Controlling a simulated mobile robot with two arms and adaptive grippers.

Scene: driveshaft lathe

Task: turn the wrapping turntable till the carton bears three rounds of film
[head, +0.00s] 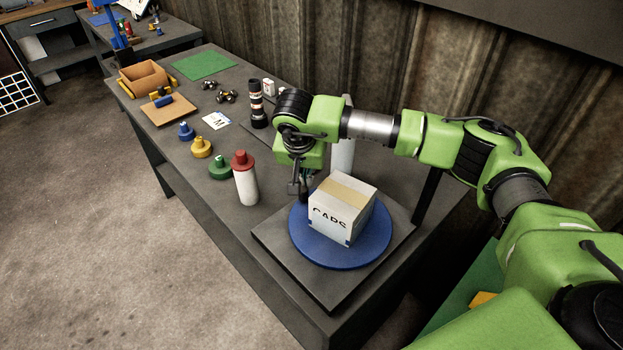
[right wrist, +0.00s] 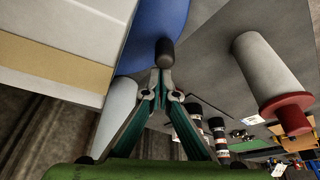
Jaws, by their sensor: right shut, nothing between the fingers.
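The white carton (head: 355,212) with a tan tape strip and dark lettering stands on the blue round turntable (head: 345,255). It also fills the upper left of the right wrist view (right wrist: 60,55). I cannot make out rounds of film on it. A dark peg (right wrist: 165,52) stands at the turntable's edge, right at my right fingertips. My right gripper (head: 298,190) is shut and empty, low beside the carton's left side; I cannot tell if it touches the peg. A white upright roll (head: 344,150) stands behind the carton, partly hidden by my arm. My left gripper is out of view.
A white bottle with a red cap (head: 245,180) stands close left of the turntable's base plate (head: 290,265). Green (head: 220,167), yellow (head: 201,147) and blue (head: 185,131) knobbed pieces line the table's front edge. A dark banded cylinder (head: 257,105) stands behind.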

